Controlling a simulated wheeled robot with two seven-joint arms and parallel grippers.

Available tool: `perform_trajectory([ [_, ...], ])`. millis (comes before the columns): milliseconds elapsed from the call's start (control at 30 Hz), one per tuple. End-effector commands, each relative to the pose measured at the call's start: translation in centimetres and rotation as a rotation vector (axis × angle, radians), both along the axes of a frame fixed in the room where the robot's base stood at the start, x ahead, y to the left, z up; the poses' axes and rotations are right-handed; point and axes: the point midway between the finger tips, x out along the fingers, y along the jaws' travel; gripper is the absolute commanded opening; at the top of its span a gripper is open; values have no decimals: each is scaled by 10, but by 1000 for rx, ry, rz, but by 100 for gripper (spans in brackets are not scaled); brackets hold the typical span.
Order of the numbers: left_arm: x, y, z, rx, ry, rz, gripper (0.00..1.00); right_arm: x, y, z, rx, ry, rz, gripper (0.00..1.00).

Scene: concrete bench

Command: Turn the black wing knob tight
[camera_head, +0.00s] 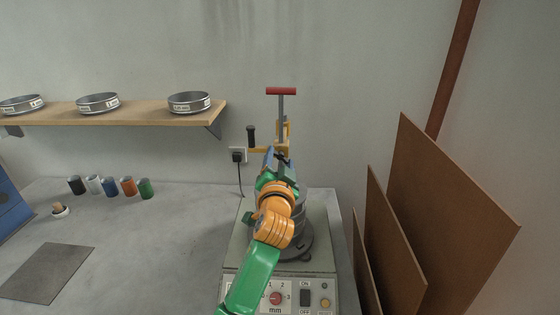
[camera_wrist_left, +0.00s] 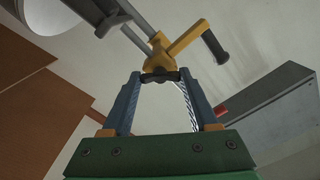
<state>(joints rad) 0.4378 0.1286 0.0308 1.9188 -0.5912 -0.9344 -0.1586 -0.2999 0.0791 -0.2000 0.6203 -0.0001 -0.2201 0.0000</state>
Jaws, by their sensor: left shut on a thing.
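The black wing knob (camera_wrist_left: 160,76) sits under the yellow clamp piece in the left wrist view, between the tips of my left gripper (camera_wrist_left: 159,82). The two blue-grey fingers are shut on it. In the head view my left gripper (camera_head: 279,160) is above the machine, at the yellow bracket (camera_head: 284,132); the knob is hard to make out there. The yellow piece (camera_wrist_left: 160,55) carries a side arm with a black handle (camera_wrist_left: 215,47), which also shows in the head view (camera_head: 251,135). My right gripper is not in view.
The machine (camera_head: 321,225) has a dial and switches in front; my arm covers part of its round stack. A red-topped rod (camera_head: 281,91) stands above. Brown boards (camera_head: 440,200) lean at right. A shelf (camera_head: 130,113) with sieves and several small cans (camera_head: 110,187) are at left.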

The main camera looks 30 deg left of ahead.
Motion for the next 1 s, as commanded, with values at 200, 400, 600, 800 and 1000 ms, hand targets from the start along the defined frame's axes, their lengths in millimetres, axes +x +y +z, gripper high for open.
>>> perform_trajectory([
  [200, 0, 0, -1, 174, 110, 1, 4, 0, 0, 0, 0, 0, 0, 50],
  [400, 0, 0, -1, 336, 209, 1, 4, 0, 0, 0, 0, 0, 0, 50],
  [600, 0, 0, -1, 490, 302, 0, 4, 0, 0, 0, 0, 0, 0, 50],
  [800, 0, 0, -1, 619, 383, 1, 4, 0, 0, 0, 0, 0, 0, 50],
  [1000, 0, 0, -1, 714, 441, 1, 4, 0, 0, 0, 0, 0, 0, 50],
])
